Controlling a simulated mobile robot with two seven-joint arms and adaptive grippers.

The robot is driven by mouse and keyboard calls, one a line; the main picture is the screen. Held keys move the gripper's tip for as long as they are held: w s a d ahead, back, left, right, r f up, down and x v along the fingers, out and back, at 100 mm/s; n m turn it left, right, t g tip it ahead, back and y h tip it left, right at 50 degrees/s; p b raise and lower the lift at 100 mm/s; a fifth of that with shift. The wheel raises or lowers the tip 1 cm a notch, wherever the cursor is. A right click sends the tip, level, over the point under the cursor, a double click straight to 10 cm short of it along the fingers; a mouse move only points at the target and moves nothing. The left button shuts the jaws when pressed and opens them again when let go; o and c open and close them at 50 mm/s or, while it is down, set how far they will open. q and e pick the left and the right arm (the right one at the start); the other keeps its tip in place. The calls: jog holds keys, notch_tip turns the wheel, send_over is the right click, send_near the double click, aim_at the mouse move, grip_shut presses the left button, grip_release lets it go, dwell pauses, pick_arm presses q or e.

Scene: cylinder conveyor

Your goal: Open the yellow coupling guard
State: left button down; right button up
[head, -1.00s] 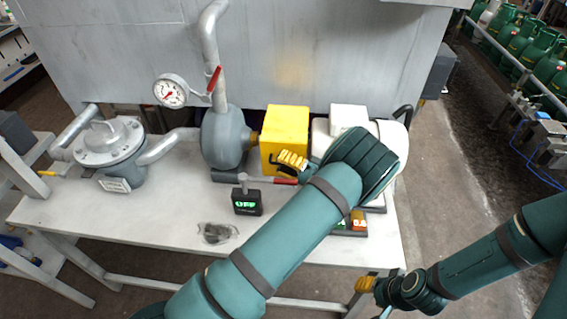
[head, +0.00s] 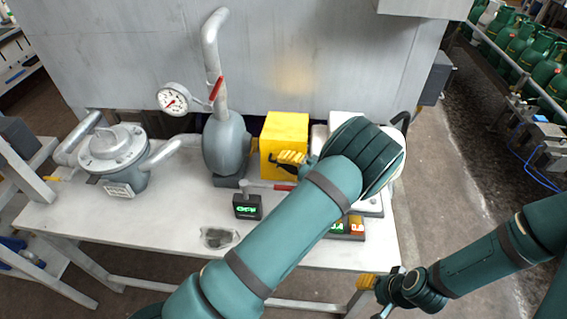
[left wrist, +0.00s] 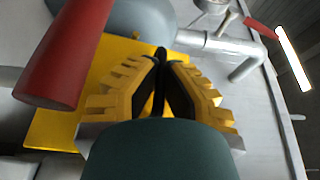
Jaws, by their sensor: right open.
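The yellow coupling guard (head: 284,130) is a box between the grey pump body (head: 226,146) and the white motor (head: 398,160) on the bench. It looks closed. It also fills the middle of the left wrist view (left wrist: 62,132). My left gripper (head: 284,161) is at the guard's front face. In the left wrist view its two fingers (left wrist: 160,68) converge on a thin black bar, which looks like the guard's handle. My left forearm hides the guard's lower right side and part of the motor. My right gripper (head: 372,297) is open and empty, low in front of the bench.
A red-handled lever (head: 284,187) lies just below the guard, close to my left gripper. A small display (head: 246,207) reads OFF. A pressure gauge (head: 172,99) and a flanged valve (head: 112,148) stand left. The bench front (head: 130,235) is mostly clear.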

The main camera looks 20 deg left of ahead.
aim_at(283, 142)
pick_arm(q)
jog(key=r+m+p, duration=0.1)
jog(key=r, duration=0.1)
jog(key=r+m+p, duration=0.1)
jog(key=r, duration=0.1)
jog(key=r+h+p, duration=0.1)
jog(key=r, duration=0.2)
jog(key=shift+w+a+m+p, duration=0.15)
jog(key=shift+w+m+p, duration=0.15)
jog(key=shift+w+m, duration=0.1)
jog(key=shift+w+a+r, duration=0.1)
jog(key=shift+w+r, duration=0.1)
jog(key=shift+r, duration=0.35)
jog(key=shift+w+r, duration=0.15)
jog(key=shift+r, duration=0.35)
jog(key=c, duration=1.1)
grip_release()
jog(key=shift+o, duration=0.2)
jog(key=s+d+r, duration=0.1)
jog(key=d, duration=1)
jog(key=shift+d+r, duration=0.15)
jog(key=shift+d, duration=0.25)
